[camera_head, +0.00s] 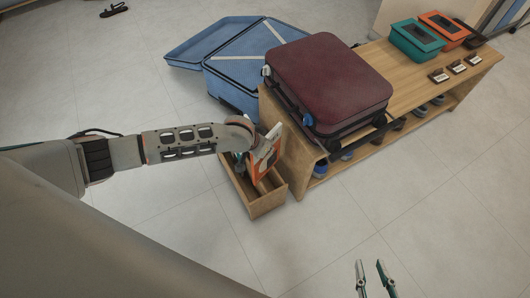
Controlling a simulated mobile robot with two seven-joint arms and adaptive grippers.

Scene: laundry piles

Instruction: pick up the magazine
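An orange magazine (264,163) with some white on it stands tilted in a small open wooden box (268,203) beside the end of the wooden bench. My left arm reaches in from the left, and its wrist end is over the box, right at the magazine's upper part. The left gripper's fingers are hidden or too small to make out, so I cannot tell whether they touch the magazine. My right gripper (370,264) is at the bottom edge, its two fingers apart with nothing between them, over bare floor.
A dark red suitcase (328,82) lies on the wooden bench (395,83), close to the box. A teal box (416,40) and an orange box (444,28) sit farther along it. An open blue suitcase (232,91) lies behind. Floor at the front is clear.

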